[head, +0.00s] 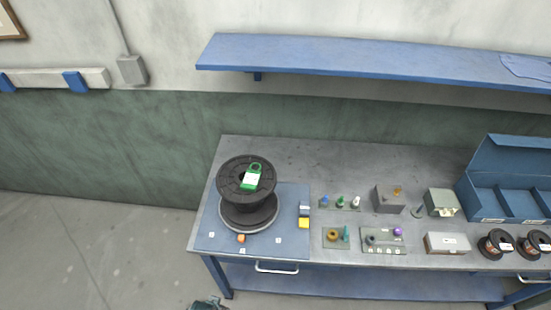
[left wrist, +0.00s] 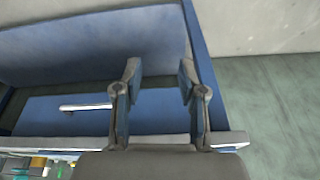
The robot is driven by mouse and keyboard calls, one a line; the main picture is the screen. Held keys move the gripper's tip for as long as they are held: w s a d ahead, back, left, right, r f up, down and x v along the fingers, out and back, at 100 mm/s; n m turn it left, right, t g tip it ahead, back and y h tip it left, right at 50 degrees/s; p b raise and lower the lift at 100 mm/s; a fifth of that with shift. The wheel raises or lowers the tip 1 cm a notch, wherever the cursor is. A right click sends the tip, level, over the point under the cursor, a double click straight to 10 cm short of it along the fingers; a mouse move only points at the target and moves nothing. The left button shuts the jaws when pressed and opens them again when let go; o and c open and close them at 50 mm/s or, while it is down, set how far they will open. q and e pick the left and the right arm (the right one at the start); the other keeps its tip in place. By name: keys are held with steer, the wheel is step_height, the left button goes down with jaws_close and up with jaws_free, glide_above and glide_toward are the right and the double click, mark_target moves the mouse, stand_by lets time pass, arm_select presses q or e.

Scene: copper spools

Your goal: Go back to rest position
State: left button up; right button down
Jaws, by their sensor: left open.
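My left gripper (left wrist: 160,72) is open in the left wrist view, with its two dark fingers apart and nothing between them. Behind the fingers are the blue frame and drawer front of the workbench, with a pale handle (left wrist: 86,107). In the head view a small dark part, likely of my left gripper (head: 208,304), shows at the bottom edge, in front of and below the bench. It is clear of the bench top in that picture. My right gripper is in neither view.
The grey workbench (head: 290,158) holds a large black spool (head: 232,175) with a green tag, on a blue mat (head: 285,222). Small parts, boxes and copper spools (head: 497,243) stand to the right. A blue shelf (head: 370,62) hangs above. Floor (head: 90,250) at left is clear.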

arm_select(q)
steer(key=s+f+g+b, duration=0.1)
steer(key=s+f, duration=0.2)
steer(key=f, duration=0.9)
steer(key=s+f+b, duration=0.1)
steer(key=s+f, duration=0.2)
steer(key=f, duration=0.9)
steer(key=s+a+f+g, duration=0.1)
steer(key=s+a+f, duration=0.2)
steer(key=s+f, duration=0.9)
steer(key=s+b, duration=0.1)
steer(key=s, duration=0.1)
steer(key=shift+s+a+f, duration=0.15)
steer(key=shift+s+f, duration=0.05)
steer(key=shift+s, duration=0.15)
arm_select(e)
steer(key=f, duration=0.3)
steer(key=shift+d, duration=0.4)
